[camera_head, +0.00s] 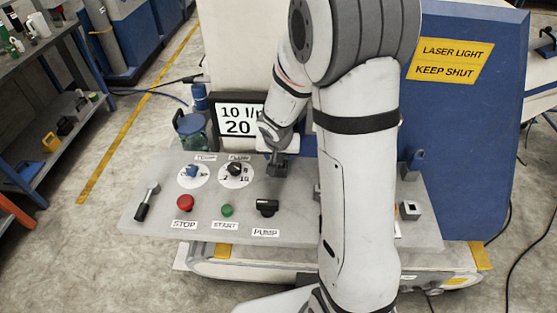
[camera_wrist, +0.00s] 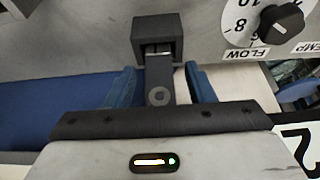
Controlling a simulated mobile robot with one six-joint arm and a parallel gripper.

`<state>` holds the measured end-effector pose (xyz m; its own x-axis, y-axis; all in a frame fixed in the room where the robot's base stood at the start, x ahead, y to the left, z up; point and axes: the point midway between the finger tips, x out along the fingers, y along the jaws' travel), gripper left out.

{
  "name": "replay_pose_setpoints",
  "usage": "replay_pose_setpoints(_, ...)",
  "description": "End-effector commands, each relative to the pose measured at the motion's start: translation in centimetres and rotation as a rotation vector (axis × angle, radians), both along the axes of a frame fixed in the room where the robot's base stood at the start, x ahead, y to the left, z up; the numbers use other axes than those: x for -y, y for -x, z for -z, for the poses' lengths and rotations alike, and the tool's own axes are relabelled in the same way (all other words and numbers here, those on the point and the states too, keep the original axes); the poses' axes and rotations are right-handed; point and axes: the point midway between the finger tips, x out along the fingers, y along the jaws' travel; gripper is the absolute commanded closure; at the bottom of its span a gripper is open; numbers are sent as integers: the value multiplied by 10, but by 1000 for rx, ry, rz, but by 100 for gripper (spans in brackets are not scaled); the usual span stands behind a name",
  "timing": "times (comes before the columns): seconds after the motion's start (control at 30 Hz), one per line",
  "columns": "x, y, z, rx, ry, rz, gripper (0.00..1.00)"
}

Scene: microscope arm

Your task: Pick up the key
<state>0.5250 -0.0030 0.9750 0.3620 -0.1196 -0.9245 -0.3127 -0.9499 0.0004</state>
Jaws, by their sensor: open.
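A flat dark grey key (camera_wrist: 158,84) with a round hole in its bow shows in the wrist view, its far end in a square dark block (camera_wrist: 157,36) on the grey panel. My gripper (camera_wrist: 160,82) has its two blue fingers apart, one on each side of the key. I cannot tell whether either finger touches it. In the head view my gripper (camera_head: 277,152) is over the panel, right of the flow dial, by the dark block (camera_head: 278,167). The key itself cannot be made out there.
The panel (camera_head: 160,222) carries the flow dial (camera_head: 236,170), a red stop button (camera_head: 185,203), a green start button (camera_head: 227,210) and a black pump switch (camera_head: 266,208). A display screen (camera_head: 240,117) stands behind. A blue-topped part (camera_head: 415,160) stands to the right.

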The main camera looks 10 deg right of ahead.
Motion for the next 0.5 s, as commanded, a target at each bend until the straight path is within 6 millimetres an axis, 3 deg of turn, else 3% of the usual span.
replay_pose_setpoints(0.27,0,-1,3,1,0,-2,51)
replay_pose_setpoints(0.5,0,-1,3,1,0,-2,71)
